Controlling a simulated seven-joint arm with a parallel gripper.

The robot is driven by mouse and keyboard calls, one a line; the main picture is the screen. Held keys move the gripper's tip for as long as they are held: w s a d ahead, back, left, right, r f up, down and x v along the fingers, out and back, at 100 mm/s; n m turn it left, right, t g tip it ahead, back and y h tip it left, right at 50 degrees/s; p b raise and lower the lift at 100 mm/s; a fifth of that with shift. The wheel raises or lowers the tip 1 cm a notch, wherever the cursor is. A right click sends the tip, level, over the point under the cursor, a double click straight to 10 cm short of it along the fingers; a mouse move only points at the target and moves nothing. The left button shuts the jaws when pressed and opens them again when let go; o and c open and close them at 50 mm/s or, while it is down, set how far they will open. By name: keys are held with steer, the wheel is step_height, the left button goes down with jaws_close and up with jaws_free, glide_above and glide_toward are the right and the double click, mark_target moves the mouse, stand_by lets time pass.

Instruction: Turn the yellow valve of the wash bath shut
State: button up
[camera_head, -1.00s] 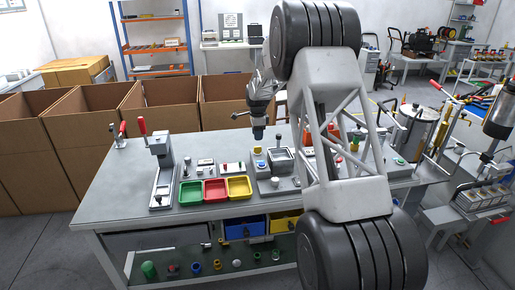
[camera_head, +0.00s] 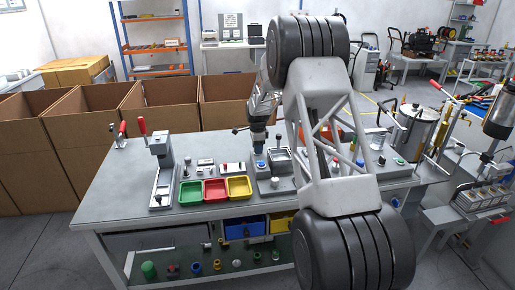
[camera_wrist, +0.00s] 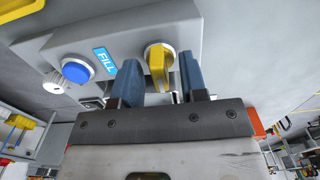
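In the wrist view, the yellow valve (camera_wrist: 158,66) is a knob on a grey panel, beside a blue button (camera_wrist: 76,70) and a "FILL" label (camera_wrist: 105,61). My gripper (camera_wrist: 159,62) is open, with one blue finger on each side of the valve. A gap shows between the valve and each finger. In the head view, my gripper (camera_head: 259,148) points down over the left part of a grey bench station (camera_head: 284,186), which appears to be the wash bath. The blue button (camera_head: 261,164) shows just below it. The valve is hidden there.
Green (camera_head: 190,192), red (camera_head: 215,190) and yellow (camera_head: 239,187) trays sit left of the station on the grey bench (camera_head: 120,195). A lever press (camera_head: 160,170) stands farther left. My arm hides the bench right of the station.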

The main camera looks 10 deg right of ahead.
jaws_close()
